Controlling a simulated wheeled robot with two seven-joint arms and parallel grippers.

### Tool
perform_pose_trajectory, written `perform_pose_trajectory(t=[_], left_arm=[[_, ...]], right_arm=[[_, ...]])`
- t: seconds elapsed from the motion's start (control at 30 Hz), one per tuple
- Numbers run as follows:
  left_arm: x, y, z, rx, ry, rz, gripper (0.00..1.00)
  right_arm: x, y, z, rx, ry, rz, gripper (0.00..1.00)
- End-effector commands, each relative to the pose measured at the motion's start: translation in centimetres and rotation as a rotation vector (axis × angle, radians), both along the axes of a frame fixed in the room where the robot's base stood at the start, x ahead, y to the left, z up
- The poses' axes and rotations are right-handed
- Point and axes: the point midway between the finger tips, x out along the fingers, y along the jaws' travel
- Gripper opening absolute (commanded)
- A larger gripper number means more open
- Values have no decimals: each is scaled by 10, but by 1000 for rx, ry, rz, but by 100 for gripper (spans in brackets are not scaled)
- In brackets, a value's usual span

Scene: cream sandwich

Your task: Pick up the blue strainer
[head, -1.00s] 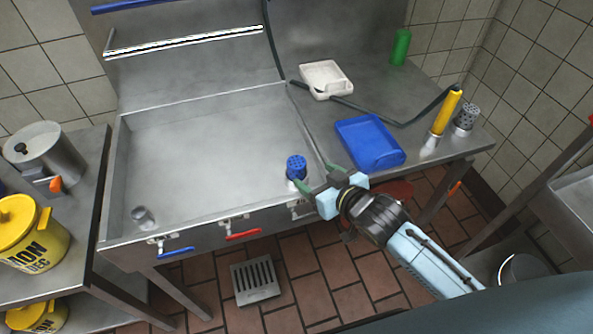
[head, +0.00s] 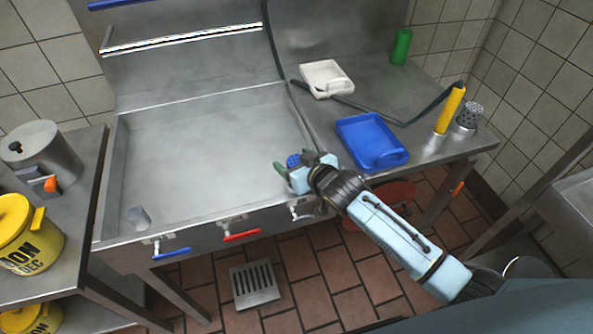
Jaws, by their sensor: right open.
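The blue strainer (head: 293,160) stands in the right front part of the steel sink basin. Only its perforated blue top shows, and my gripper hides the rest. My right gripper (head: 293,172) is at the strainer, with its green-tipped fingers open, one left of it and one behind or to its right. I cannot tell whether the fingers touch it. My left gripper is not in view.
The steel basin (head: 210,135) is otherwise mostly clear, with a small metal cylinder (head: 137,217) at its front left. A blue tray (head: 365,143), a white tray (head: 326,78), a yellow-handled tool (head: 450,108) and a perforated metal cup (head: 469,116) stand on the right counter. Yellow buckets (head: 28,235) stand left.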

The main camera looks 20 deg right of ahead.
Motion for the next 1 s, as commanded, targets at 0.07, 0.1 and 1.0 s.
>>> perform_pose_trajectory(t=[0.07, 0.1, 1.0], left_arm=[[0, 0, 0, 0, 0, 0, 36], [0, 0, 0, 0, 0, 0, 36], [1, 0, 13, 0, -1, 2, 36]], right_arm=[[0, 0, 0, 0, 0, 0, 69], [0, 0, 0, 0, 0, 0, 69], [0, 0, 48, 0, -5, 1, 21]])
